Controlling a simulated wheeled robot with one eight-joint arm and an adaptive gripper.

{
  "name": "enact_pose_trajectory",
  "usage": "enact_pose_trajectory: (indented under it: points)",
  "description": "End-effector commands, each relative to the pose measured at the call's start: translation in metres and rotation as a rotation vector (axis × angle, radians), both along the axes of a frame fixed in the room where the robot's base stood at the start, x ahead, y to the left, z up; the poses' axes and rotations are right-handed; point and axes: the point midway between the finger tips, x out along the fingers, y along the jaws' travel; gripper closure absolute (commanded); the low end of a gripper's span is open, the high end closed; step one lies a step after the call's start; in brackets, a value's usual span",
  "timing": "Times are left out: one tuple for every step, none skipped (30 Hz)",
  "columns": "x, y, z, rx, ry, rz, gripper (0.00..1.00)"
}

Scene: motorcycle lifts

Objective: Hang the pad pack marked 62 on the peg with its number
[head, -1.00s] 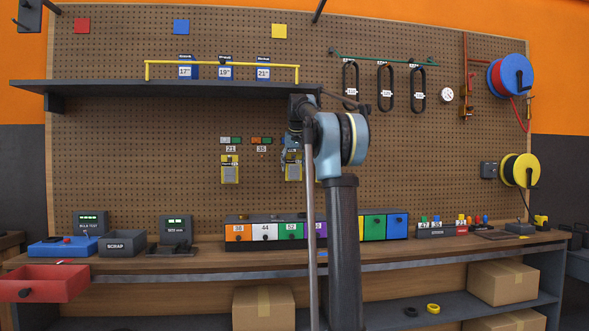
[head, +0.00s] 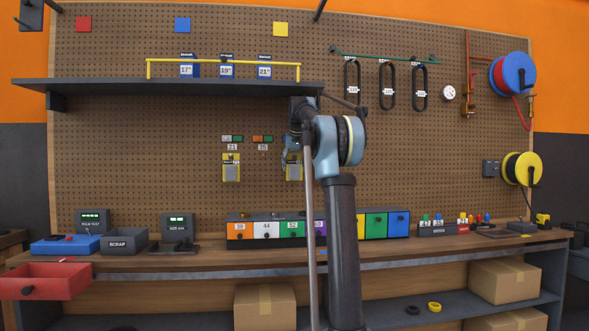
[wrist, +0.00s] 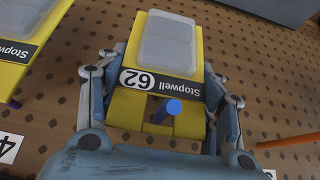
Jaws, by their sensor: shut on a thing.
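The pad pack marked 62 (wrist: 160,60) is yellow with a clear blister and a black Stopwell band, upside down in the wrist view. My gripper (wrist: 162,80) is shut on it, one finger on each side. A blue peg (wrist: 172,107) shows its round end at the pack's header, over a dark hole; it appears to pass through, but I cannot tell how deep. The peg's number card is hidden. In the head view the held pack (head: 294,170) is in front of the pegboard, partly behind my arm.
Another yellow Stopwell pack (wrist: 20,50) is close on the left in the wrist view, and an orange peg (wrist: 288,140) is on the right. In the head view a pack (head: 231,168) hangs under number 21. A dark shelf (head: 180,88) juts out above.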

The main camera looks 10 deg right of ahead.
Motion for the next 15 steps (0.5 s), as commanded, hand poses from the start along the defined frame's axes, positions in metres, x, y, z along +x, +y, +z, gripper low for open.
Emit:
enact_pose_trajectory:
  points:
    - [0.0000, -0.0001, 0.0001, 0.000, 0.000, 0.000, 0.68]
    - [0.0000, -0.0001, 0.0001, 0.000, 0.000, 0.000, 0.68]
    - [0.0000, -0.0001, 0.0001, 0.000, 0.000, 0.000, 0.68]
    - [0.0000, -0.0001, 0.0001, 0.000, 0.000, 0.000, 0.68]
    - [0.0000, -0.0002, 0.0001, 0.000, 0.000, 0.000, 0.68]
    - [0.0000, -0.0002, 0.0001, 0.000, 0.000, 0.000, 0.68]
    - [0.0000, -0.0002, 0.0001, 0.000, 0.000, 0.000, 0.68]
    - [0.0000, -0.0002, 0.0001, 0.000, 0.000, 0.000, 0.68]
    - [0.0000, -0.0002, 0.0001, 0.000, 0.000, 0.000, 0.68]
    - [0.0000, -0.0002, 0.0001, 0.000, 0.000, 0.000, 0.68]
    - [0.0000, -0.0002, 0.0001, 0.000, 0.000, 0.000, 0.68]
    - [0.0000, -0.0003, 0.0001, 0.000, 0.000, 0.000, 0.68]
    - [0.0000, -0.0003, 0.0001, 0.000, 0.000, 0.000, 0.35]
    - [0.0000, -0.0003, 0.0001, 0.000, 0.000, 0.000, 0.28]
    - [0.0000, -0.0003, 0.0001, 0.000, 0.000, 0.000, 0.19]
